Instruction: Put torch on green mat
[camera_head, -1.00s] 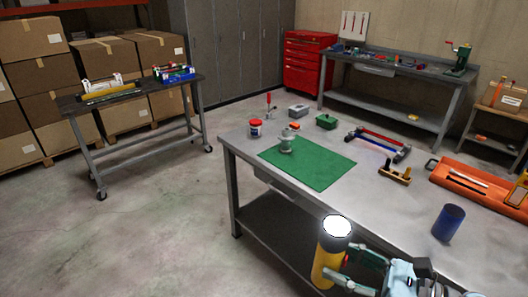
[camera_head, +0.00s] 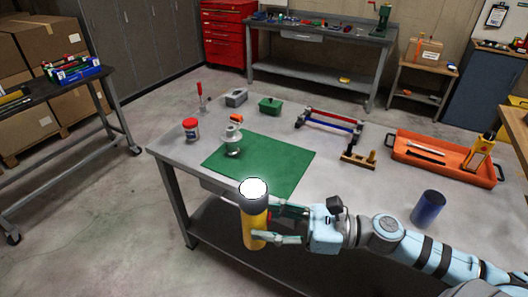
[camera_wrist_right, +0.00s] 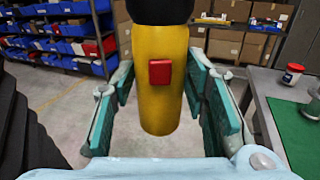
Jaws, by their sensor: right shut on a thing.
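The torch (camera_head: 254,222) is yellow with a black head and a bright white lens facing up. My right gripper (camera_head: 272,222) is shut on the torch's yellow body and holds it upright in front of the table's near edge, at the left. The right wrist view shows the yellow torch body (camera_wrist_right: 160,100) with a red button between the teal finger pads. The green mat (camera_head: 275,165) lies flat on the table, beyond the torch. A grey metal part (camera_head: 232,140) stands on the mat's left part. My left gripper is not in view.
A red-lidded tub (camera_head: 191,130), a green box (camera_head: 270,106) and a grey box (camera_head: 236,97) stand behind the mat. A blue cup (camera_head: 427,207), a wooden stand (camera_head: 358,158) and an orange tray (camera_head: 440,160) are to the right. Most of the mat is clear.

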